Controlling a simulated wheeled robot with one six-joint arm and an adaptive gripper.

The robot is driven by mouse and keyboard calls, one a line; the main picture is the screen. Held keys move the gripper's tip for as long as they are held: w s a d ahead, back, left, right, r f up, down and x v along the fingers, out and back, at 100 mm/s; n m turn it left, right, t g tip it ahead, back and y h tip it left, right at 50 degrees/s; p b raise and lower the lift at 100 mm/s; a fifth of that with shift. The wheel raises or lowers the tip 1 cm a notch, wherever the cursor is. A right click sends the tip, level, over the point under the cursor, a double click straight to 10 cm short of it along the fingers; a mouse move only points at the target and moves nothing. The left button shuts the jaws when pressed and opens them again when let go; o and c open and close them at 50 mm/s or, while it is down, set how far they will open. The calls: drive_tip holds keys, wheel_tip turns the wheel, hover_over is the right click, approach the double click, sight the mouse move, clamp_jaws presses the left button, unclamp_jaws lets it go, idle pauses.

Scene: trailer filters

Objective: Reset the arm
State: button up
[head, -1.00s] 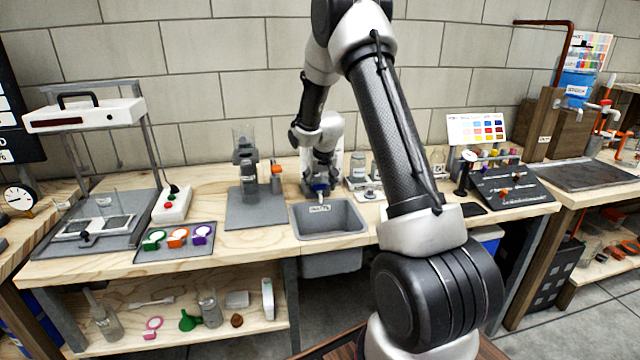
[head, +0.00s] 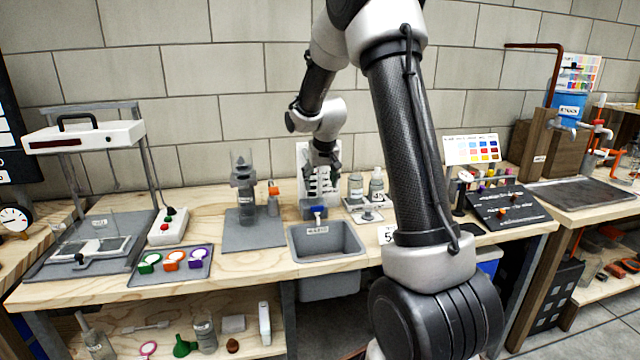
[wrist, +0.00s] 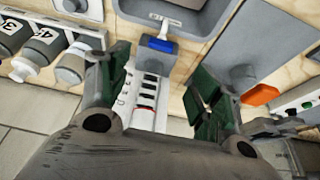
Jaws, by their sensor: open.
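My gripper (head: 322,160) is raised above the back of the workbench, in front of a white board with dark markings (head: 306,165) by the wall. In the wrist view its two green-padded fingers (wrist: 165,95) stand apart, with nothing held between them. Below and between them show the blue-handled tap (wrist: 158,44) and the white board (wrist: 145,105). The grey sink (head: 328,243) lies in front of and below the gripper in the head view.
Bottles (head: 376,186) stand right of the tap. A grey stand with a clear cylinder (head: 243,195) is at its left. A white-topped frame (head: 85,137) and a tray of coloured rings (head: 172,262) are further left.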

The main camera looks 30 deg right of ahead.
idle(0.3)
drive_tip(key=s+f+n+g, duration=0.1)
drive_tip(key=s+f+g, duration=0.15)
drive_tip(key=s, duration=0.35)
drive_tip(key=s+a+r, duration=0.3)
drive_tip(key=s+r, duration=0.2)
drive_tip(key=s, duration=0.5)
drive_tip(key=s+a+r+n+t, duration=0.1)
drive_tip(key=s+a+r, duration=0.2)
drive_tip(key=s, duration=0.7)
drive_tip(key=s+a+r+n+t+y, duration=0.1)
drive_tip(key=s+a+r, duration=0.1)
drive_tip(key=s+r, duration=0.5)
drive_tip(key=s, duration=0.4)
drive_tip(key=shift+a+r, duration=0.25)
drive_tip(key=shift+a, duration=0.15)
drive_tip(key=shift+s+t, duration=0.1)
drive_tip(key=shift+t, duration=0.15)
